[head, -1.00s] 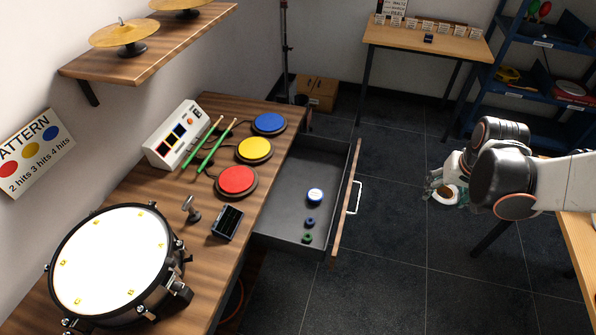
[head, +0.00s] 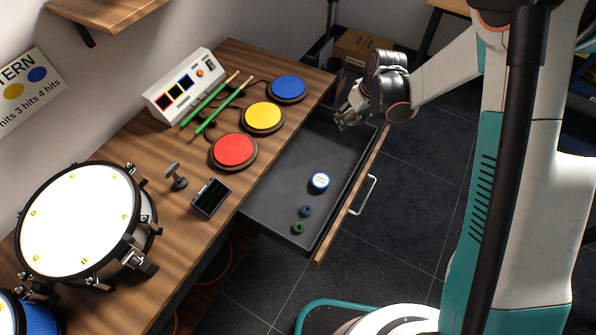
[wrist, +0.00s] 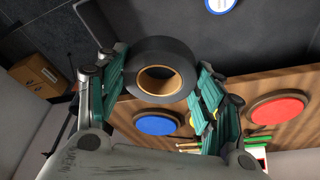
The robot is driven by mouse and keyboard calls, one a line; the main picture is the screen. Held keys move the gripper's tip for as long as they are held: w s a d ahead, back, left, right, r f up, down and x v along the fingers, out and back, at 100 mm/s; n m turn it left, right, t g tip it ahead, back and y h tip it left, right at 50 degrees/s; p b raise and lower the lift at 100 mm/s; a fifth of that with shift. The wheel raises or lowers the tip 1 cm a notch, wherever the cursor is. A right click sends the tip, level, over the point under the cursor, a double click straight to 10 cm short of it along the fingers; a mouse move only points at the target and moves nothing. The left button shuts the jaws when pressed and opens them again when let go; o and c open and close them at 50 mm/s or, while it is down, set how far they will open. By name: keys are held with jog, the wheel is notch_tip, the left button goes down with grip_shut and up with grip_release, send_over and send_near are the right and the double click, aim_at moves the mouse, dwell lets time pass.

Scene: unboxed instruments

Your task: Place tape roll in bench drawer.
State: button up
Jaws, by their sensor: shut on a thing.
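A black tape roll with a tan core (wrist: 160,57) is between the teal fingers of my gripper (wrist: 160,88) in the wrist view. My gripper is shut on it. In the head view my gripper (head: 346,117) hangs over the far end of the open bench drawer (head: 262,204); the tape roll is hard to make out there. The grey drawer is pulled out from the wooden bench and holds a round white and blue item (head: 319,182), a small blue ring (head: 306,211) and a small green ring (head: 298,228).
Blue (head: 288,88), yellow (head: 263,117) and red pads (head: 234,150) sit on the bench beside the drawer. The drawer front with its handle (head: 364,195) stands out over the floor. The drawer's far half looks bare.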

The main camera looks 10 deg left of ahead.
jog(key=n, duration=0.2)
send_over(330, 160)
notch_tip(330, 160, down, 5)
jog(key=f+b, duration=0.2)
jog(key=f, duration=0.2)
jog(key=f+b, duration=0.1)
jog(key=f, duration=0.4)
jog(key=d+f+b, duration=0.1)
jog(key=f+b, duration=0.1)
jog(key=f, duration=0.3)
jog(key=shift+s+b, duration=0.35)
jog(key=shift+f+b, duration=0.85)
jog(key=shift+f, duration=1.65)
jog(key=shift+f, duration=0.15)
jog(key=o, duration=1.1)
jog(key=shift+c, duration=0.2)
jog(key=p+v, duration=0.4)
jog(key=v, duration=0.8)
jog(key=shift+d+r, duration=0.15)
jog(key=shift+r, duration=0.1)
